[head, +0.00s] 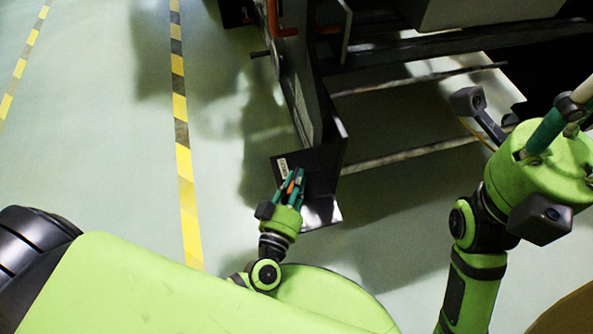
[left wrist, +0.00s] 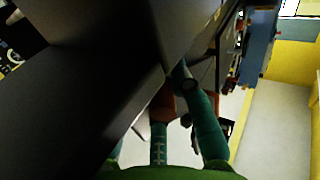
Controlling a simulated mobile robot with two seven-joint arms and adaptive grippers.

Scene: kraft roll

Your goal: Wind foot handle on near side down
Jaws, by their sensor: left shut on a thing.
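My left gripper (head: 293,180) is at the near end of the dark machine frame, its teal fingers shut around a small orange handle (head: 291,187), the foot handle. A dark foot plate (head: 322,178) with a small white label is right behind the fingers. My right gripper (head: 562,118) is at the right edge, away from the handle; its fingertips are too unclear to read.
The dark machine frame (head: 300,90) rises beyond the handle, with orange parts (head: 282,18) higher up. Crossbars (head: 410,153) run low to the right. Open pale floor with a yellow-black stripe (head: 183,160) lies to the left.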

